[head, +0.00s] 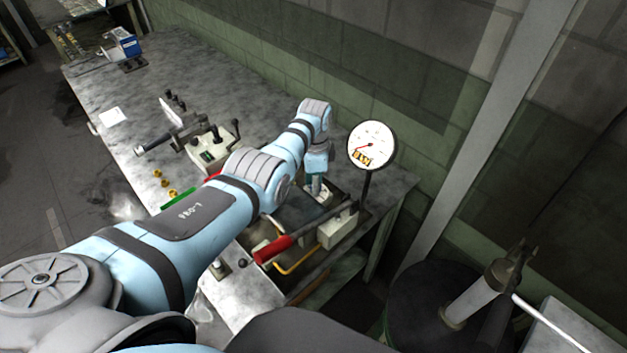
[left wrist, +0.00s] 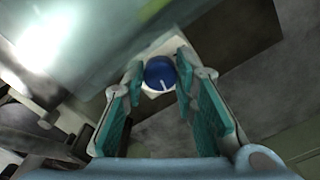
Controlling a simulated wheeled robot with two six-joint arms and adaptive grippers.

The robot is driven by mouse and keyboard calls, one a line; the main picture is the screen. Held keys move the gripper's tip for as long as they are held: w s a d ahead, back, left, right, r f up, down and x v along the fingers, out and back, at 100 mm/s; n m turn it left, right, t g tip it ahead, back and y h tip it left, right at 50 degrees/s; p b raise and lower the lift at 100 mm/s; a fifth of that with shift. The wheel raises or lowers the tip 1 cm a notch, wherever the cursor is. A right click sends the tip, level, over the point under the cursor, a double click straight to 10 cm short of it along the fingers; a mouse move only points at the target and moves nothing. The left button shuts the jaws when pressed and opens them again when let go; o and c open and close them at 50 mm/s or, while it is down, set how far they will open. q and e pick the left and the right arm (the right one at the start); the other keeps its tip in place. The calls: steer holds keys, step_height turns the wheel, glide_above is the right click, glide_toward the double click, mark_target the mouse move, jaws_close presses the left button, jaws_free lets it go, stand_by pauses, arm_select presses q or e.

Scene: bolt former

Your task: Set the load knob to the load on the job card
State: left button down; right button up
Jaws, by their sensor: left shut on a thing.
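My left arm reaches across the bench (head: 95,85), and its gripper (head: 321,194) points down beside the gauge, largely hidden by the arm. In the left wrist view the gripper's teal fingers (left wrist: 160,72) are closed on both sides of a round blue knob (left wrist: 160,73). A white pointer line on the knob points toward the bottom of the picture, slightly right. The knob sits on a pale plate; its scale marks cannot be made out. A white paper (head: 112,117), perhaps the job card, lies on the bench, too small to read. My right gripper is not in view.
A round white gauge (head: 371,143) with a red needle stands close right of the gripper. A red-handled lever (head: 273,249) lies in front. A beige device with levers (head: 211,147) and several brass pieces (head: 158,173) are to the left.

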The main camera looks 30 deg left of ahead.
arm_select(q)
steer(key=shift+d+m, duration=0.15)
steer(key=shift+m, duration=1.25)
steer(key=shift+f, duration=0.1)
steer(key=c, duration=1.3)
jaws_free()
steer(key=shift+w, duration=0.1)
steer(key=shift+r, duration=0.25)
step_height(320, 180, up, 12)
steer(key=shift+f, duration=0.25)
